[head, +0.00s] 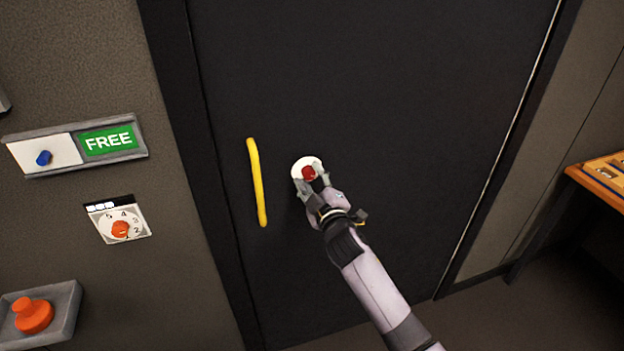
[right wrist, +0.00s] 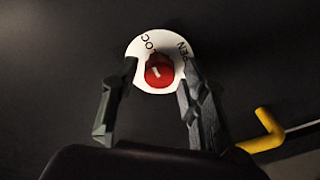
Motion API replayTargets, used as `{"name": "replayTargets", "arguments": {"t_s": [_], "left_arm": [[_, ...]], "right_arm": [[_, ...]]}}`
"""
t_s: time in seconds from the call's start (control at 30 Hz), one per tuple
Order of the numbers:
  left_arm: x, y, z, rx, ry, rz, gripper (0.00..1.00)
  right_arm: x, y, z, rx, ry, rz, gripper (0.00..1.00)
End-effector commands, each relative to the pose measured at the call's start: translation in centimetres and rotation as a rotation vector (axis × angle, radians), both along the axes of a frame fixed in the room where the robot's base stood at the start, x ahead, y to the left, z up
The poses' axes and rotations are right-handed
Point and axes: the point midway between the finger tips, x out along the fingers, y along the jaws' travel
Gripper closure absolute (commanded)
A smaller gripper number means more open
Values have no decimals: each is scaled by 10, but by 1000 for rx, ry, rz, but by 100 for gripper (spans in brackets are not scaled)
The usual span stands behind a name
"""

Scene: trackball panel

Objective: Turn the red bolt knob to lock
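The red bolt knob (head: 309,173) sits on a round white plate (head: 301,164) on the dark door. My right gripper (head: 312,179) is at the knob. In the right wrist view its fingers (right wrist: 157,82) are spread, one on each side of the knob, with a gap visible on the left; on the right I cannot tell whether it touches. My left gripper is not in view.
A yellow handle (head: 256,182) stands out from the door (head: 380,70) just left of the knob. A wooden-topped table (head: 600,182) stands at the right.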

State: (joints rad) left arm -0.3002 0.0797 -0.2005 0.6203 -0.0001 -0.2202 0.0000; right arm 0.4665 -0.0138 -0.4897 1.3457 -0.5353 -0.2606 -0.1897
Motion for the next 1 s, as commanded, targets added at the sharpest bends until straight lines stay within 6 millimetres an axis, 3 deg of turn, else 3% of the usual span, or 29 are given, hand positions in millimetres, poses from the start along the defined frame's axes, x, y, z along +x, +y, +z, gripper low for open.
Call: {"name": "replayTargets", "arguments": {"t_s": [0.47,1.0], "left_arm": [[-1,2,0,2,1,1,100],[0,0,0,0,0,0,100]], "right_arm": [[-6,-3,-1,0,1,-1,54],[-91,-30,-1,0,2,0,54]]}}
